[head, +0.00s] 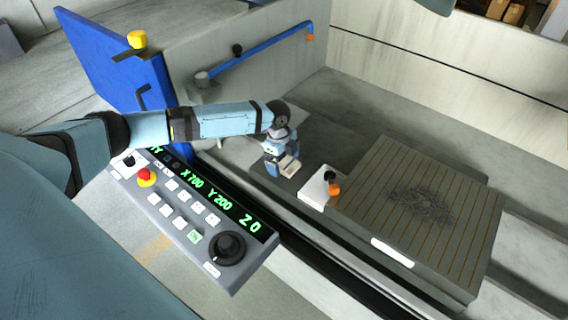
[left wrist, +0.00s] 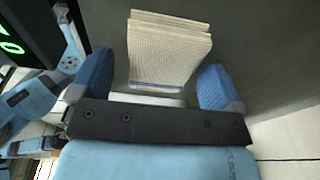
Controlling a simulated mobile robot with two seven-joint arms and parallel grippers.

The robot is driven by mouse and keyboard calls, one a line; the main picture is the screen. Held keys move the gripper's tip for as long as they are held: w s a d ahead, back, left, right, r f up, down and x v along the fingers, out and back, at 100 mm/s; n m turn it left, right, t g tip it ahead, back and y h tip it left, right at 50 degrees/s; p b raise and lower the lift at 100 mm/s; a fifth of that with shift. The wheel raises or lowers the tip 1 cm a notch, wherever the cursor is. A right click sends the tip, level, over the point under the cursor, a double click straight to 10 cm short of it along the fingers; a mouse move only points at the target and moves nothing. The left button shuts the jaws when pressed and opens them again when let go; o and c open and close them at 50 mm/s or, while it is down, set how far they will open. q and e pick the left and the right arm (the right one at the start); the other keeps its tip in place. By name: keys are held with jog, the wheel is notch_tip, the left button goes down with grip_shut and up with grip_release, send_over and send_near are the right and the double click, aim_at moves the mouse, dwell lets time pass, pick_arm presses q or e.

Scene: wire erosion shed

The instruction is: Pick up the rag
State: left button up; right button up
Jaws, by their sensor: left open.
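The rag is a folded cream cloth with a woven texture and a thin blue stripe along its near edge. It shows in the left wrist view (left wrist: 168,52) and as a small pale patch in the head view (head: 290,166), on the dark grey surface left of the slotted block. My left gripper (head: 281,167) is right at the rag, pointing down. In the left wrist view its two blue fingers (left wrist: 157,83) are apart, one on each side of the rag's near end, with a gap on both sides. I cannot see my right gripper.
A control panel (head: 196,208) with buttons and a green display stands close on the near side of my left arm. A white block (head: 315,190) with a black and orange part and a slotted block (head: 410,210) lie to the right. A blue pipe (head: 262,53) runs behind.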

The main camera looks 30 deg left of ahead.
aim_at(284, 161)
pick_arm(q)
jog(key=c, duration=1)
jog(key=shift+r, duration=0.1)
notch_tip(284, 161, up, 20)
